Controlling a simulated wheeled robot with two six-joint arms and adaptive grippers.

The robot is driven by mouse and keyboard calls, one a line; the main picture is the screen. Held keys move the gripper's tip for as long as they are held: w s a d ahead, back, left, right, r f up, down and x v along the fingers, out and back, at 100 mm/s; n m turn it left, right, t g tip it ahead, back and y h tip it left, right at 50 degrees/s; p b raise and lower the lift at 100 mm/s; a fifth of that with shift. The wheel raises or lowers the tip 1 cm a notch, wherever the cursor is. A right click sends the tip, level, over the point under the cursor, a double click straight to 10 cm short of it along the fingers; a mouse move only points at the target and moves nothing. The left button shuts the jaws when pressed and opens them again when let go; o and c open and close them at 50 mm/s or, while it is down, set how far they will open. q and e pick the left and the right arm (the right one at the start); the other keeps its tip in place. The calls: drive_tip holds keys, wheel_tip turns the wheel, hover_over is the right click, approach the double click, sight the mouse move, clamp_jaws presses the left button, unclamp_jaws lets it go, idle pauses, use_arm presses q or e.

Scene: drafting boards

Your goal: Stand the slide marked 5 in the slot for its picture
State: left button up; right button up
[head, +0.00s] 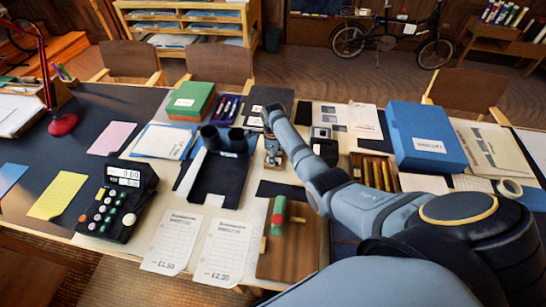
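My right gripper (272,158) points down over the middle of the table, just right of a dark stand with two black tubes (228,140). It is small and partly merged with what lies below it, so I cannot tell if it is open or holds anything. A pale sheet with small dark pictures (331,113) lies beyond my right forearm. Small dark pieces with white faces (321,133) lie in front of that sheet. No number 5 is readable on anything, and I cannot make out the slot. My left gripper is not in view.
A blue box (425,136) and a tray of yellow-brown rolls (373,171) stand right. A green box (191,101) and a purple-filled case (225,108) stand at the back. A black calculator (119,202) stands left. Price sheets (172,240) line the front edge.

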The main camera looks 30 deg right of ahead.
wheel_tip(320, 180, up, 12)
idle(0.6)
